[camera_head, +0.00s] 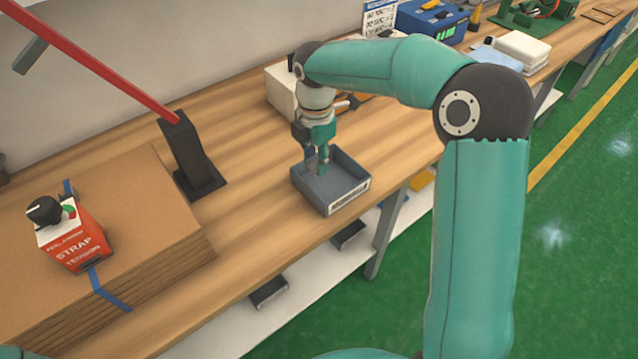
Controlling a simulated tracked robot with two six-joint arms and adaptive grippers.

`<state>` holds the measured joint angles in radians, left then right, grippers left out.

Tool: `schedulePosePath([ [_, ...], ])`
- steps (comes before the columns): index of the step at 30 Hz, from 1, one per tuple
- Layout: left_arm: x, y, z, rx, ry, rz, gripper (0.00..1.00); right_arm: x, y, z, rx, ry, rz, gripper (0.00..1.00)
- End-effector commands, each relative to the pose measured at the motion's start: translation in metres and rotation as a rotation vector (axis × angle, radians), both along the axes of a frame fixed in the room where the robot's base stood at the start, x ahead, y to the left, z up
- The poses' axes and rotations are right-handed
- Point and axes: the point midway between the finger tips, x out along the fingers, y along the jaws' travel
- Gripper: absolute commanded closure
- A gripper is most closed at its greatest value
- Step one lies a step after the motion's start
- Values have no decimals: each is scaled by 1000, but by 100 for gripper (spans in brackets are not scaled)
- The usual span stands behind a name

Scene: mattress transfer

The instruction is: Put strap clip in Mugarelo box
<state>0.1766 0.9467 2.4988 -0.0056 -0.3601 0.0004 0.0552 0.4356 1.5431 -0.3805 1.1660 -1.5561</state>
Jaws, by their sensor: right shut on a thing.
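A grey open box (343,198) with a white label on its front side stands near the table's front edge. The label is too small to read. My right gripper (320,170) points down into the box, inside its rim at the back left. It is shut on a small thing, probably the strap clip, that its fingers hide. My left gripper is not in view.
A stack of brown cardboard (140,200) with a red and white strap tensioner (75,240) on it lies at left. A black post (188,155) with a red bar stands behind. A pale box (283,92) stands behind my right wrist. Bare wooden table (250,220) lies left of the grey box.

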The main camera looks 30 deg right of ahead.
Motion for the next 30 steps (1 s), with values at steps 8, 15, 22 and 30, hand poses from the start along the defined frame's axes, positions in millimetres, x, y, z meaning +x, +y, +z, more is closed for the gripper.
schedulePosePath([
  [8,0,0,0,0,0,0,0,0,0,-43,0,1,-2,89],
  [15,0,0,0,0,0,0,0,-1,0,-68,1,4,-2,89],
  [22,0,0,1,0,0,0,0,0,-1,-88,0,0,-3,89],
  [30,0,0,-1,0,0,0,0,0,-1,-90,0,0,-3,89],
])
